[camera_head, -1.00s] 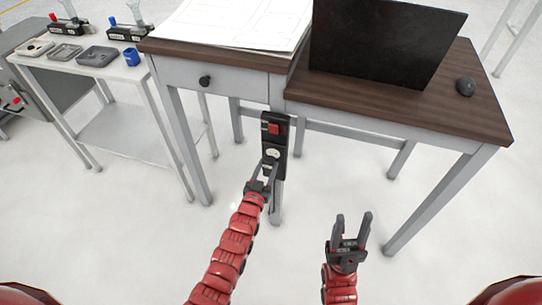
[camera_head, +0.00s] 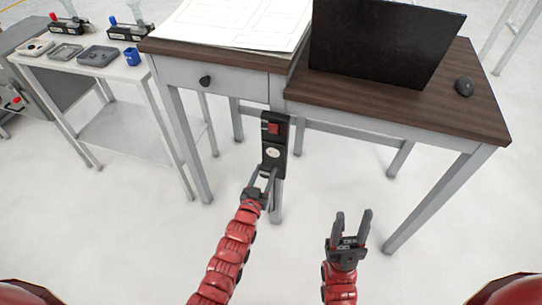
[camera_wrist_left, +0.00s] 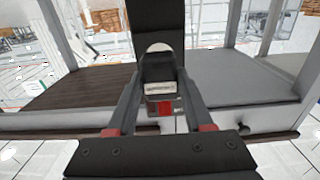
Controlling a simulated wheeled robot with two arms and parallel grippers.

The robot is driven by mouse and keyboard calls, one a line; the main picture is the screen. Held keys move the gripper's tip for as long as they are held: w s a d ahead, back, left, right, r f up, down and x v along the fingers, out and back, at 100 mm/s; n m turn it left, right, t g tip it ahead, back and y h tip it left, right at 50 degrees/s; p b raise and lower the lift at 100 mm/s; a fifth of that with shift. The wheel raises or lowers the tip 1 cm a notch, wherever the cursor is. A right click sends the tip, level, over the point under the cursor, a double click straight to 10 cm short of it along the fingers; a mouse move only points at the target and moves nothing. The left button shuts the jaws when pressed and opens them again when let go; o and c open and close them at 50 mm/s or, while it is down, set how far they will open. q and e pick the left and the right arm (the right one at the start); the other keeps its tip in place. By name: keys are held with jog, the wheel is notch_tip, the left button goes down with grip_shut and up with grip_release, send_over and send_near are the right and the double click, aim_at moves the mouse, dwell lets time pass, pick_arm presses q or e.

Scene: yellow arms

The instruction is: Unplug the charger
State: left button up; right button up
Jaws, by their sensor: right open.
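A black socket strip (camera_head: 274,132) with a red switch (camera_head: 273,128) and a round white socket face (camera_head: 272,153) hangs upright on the table's front leg. My left gripper (camera_head: 263,173) is just below the white socket face. In the left wrist view its fingers (camera_wrist_left: 159,80) press on both sides of a dark block, the charger (camera_wrist_left: 158,69). The charger overlaps the white socket face (camera_wrist_left: 158,47) there, and I cannot tell how large any gap is. In the head view the charger is hardly distinguishable between the fingertips. My right gripper (camera_head: 351,222) is open and empty, lower right.
The wooden table (camera_head: 420,105) carries a black panel (camera_head: 380,45), a dark round object (camera_head: 465,87) and papers (camera_head: 240,20). Its legs stand beside the strip. The floor in front is clear.

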pick_arm(q)
jog(key=o, duration=0.4)
jog(key=shift+o, duration=0.2)
jog(key=shift+s, duration=0.15)
